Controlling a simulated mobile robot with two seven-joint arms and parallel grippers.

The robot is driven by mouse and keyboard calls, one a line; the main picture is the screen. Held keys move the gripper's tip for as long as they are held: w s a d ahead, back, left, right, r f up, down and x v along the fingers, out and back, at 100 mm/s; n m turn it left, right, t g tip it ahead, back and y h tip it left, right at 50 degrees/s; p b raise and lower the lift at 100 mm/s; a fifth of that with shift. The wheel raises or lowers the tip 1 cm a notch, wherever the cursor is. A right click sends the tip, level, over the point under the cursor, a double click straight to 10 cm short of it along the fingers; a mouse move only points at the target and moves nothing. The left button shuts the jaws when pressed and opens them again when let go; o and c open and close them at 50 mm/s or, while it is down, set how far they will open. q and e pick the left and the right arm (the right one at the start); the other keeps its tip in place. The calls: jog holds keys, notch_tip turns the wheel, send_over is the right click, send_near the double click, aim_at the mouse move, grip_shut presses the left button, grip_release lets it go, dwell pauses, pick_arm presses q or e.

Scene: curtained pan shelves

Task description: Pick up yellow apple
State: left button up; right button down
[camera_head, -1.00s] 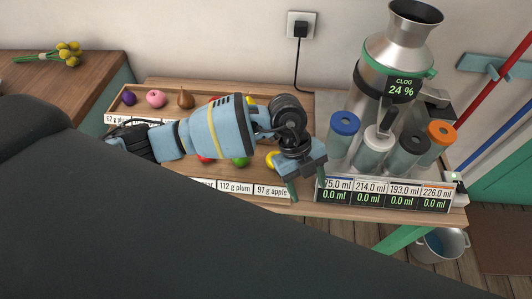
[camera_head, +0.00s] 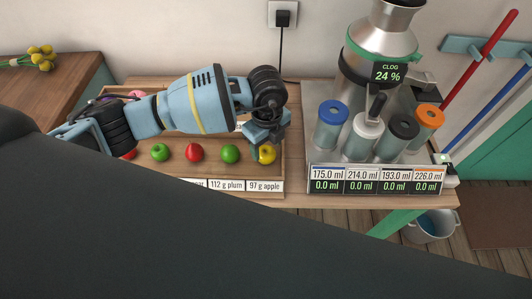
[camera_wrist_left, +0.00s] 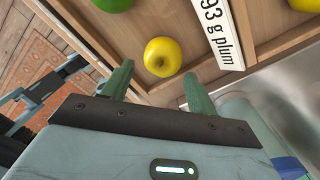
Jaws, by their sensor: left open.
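The yellow apple (camera_head: 267,154) sits at the right end of the front row in the wooden tray (camera_head: 272,185). In the left wrist view the yellow apple (camera_wrist_left: 163,57) lies just beyond and between my left gripper's two green fingertips. My left gripper (camera_head: 264,140) is open and empty, over the apple's back side in the head view, hiding part of it. In the left wrist view my left gripper (camera_wrist_left: 156,82) has its fingers spread wide, with no clear contact with the apple. My right gripper is not in view.
A green apple (camera_head: 230,154), a red apple (camera_head: 194,152) and another green apple (camera_head: 160,152) sit left of the yellow one. A juicer (camera_head: 380,60) with capped canisters stands to the right. My left arm hides much of the tray's back row.

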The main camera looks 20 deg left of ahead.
aim_at(266, 150)
pick_arm(q)
jog(key=f, duration=0.5)
jog(key=shift+w+a, duration=0.2)
jog(key=shift+w, duration=0.1)
jog(key=c, duration=0.8)
jog(key=shift+r, duration=0.15)
